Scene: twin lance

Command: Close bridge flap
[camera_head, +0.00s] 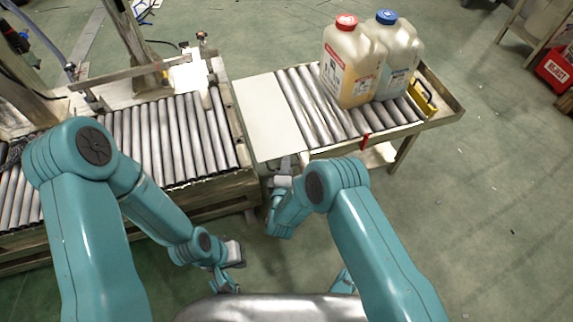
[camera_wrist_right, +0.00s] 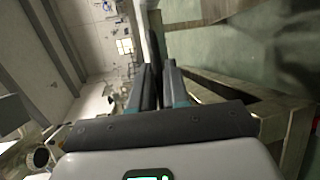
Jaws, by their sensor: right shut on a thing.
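The bridge flap (camera_head: 268,117) is a plain cream panel at the left end of the right roller conveyor. It lies about level with the rollers, and its left edge is close to the left conveyor. My right gripper (camera_head: 282,163) is at the flap's near edge, partly hidden by its own arm. In the right wrist view its two fingers (camera_wrist_right: 158,85) are close together with a dark edge between them, seemingly the flap's. My left gripper (camera_head: 232,280) hangs low in front of the left conveyor, away from the flap; its jaws are too small to judge.
The left roller conveyor (camera_head: 165,140) has a wooden frame and a post. On the right conveyor (camera_head: 310,100) stand two jugs, one red-capped (camera_head: 352,60) and one blue-capped (camera_head: 400,50). A yellow piece (camera_head: 422,97) is at its far end.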

